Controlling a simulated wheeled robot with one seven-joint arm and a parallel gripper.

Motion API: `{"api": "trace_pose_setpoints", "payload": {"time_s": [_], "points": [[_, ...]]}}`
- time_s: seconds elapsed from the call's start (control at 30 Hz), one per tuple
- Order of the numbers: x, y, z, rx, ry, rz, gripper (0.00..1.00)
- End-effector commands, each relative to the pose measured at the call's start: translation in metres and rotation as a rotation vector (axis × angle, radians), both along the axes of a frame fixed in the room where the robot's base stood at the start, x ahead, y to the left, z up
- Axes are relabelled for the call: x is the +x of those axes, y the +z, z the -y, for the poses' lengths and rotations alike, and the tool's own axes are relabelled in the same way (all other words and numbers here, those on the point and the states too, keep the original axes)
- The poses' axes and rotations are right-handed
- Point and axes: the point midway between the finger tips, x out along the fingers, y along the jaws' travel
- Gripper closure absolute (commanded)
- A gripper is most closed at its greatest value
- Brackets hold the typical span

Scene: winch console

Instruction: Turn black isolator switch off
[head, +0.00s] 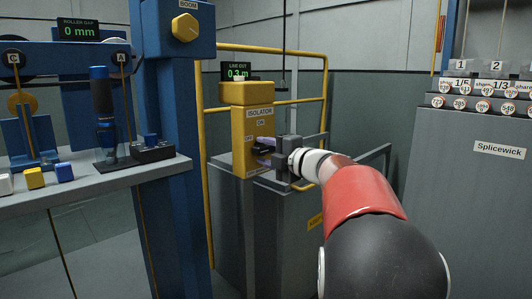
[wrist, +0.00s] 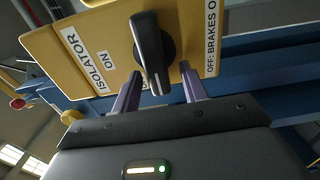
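The yellow isolator box (head: 252,124) stands on a grey cabinet, labelled ISOLATOR and ON. In the wrist view the same box (wrist: 105,30) shows a black isolator switch (wrist: 152,50) with a long handle running roughly up and down the picture. An ON label lies to its left and an OFF: BRAKES label to its right. My gripper (wrist: 160,73) is open, with one purple finger on each side of the handle's lower end and gaps on both sides. In the head view my gripper (head: 268,151) is at the box front and largely hides the switch.
A yellow rail (head: 325,105) runs behind the cabinet (head: 290,235). A Splicewick cabinet (head: 460,190) stands at right.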

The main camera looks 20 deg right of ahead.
Motion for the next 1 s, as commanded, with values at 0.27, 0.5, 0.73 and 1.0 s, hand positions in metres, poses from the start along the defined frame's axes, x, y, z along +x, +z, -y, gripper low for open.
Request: {"api": "trace_pose_setpoints", "payload": {"time_s": [0.27, 0.5, 0.73, 1.0], "points": [[-0.007, 0.001, 0.003, 0.0, -0.002, 0.001, 0.56], [-0.044, 0.002, 0.017, 0.001, -0.004, 0.002, 0.56], [-0.07, 0.001, 0.026, 0.001, -0.002, 0.001, 0.56], [-0.074, 0.0, 0.027, 0.001, -0.001, 0.0, 0.56]]}}
